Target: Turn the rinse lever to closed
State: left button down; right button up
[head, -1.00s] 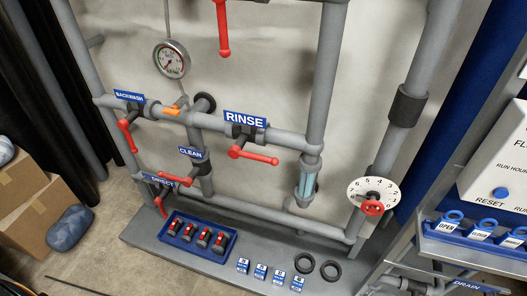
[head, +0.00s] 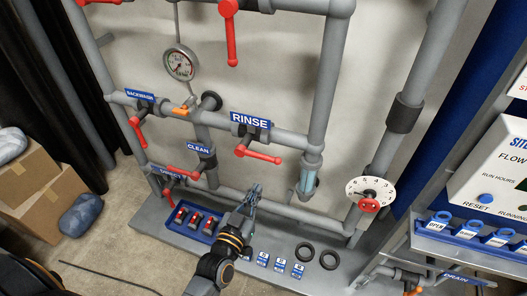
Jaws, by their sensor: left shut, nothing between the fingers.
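The red rinse lever (head: 258,154) sits on the horizontal grey pipe below the blue RINSE sign (head: 250,121). Its handle points right and slightly down, roughly along the pipe. My left gripper (head: 255,190) is below the lever in the head view, pointing up, with its fingers shut and empty. A gap shows between the fingertips and the lever. My left arm covers part of the blue tray. My right gripper is not in view.
Red levers also hang by the BACKWASH sign (head: 140,95), CLEAN sign (head: 199,148) and at the top (head: 231,40). A numbered dial (head: 356,187) stands right.

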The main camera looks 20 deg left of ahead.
pick_arm(q)
notch_tip(320, 180, up, 7)
jog(key=t, duration=0.1)
jog(key=shift+a+t+y, duration=0.3)
jog(key=shift+a, duration=0.15)
jog(key=shift+w, duration=0.15)
jog(key=r+p, duration=0.1)
jog(key=p, duration=0.2)
send_over(264, 159)
jog(key=shift+d+r, duration=0.1)
jog(key=f, duration=0.2)
jog(key=s+f, duration=0.1)
jog(key=f, duration=0.1)
jog(key=shift+s, duration=0.1)
jog(key=shift+f+b, duration=0.2)
jog(key=shift+b, duration=0.1)
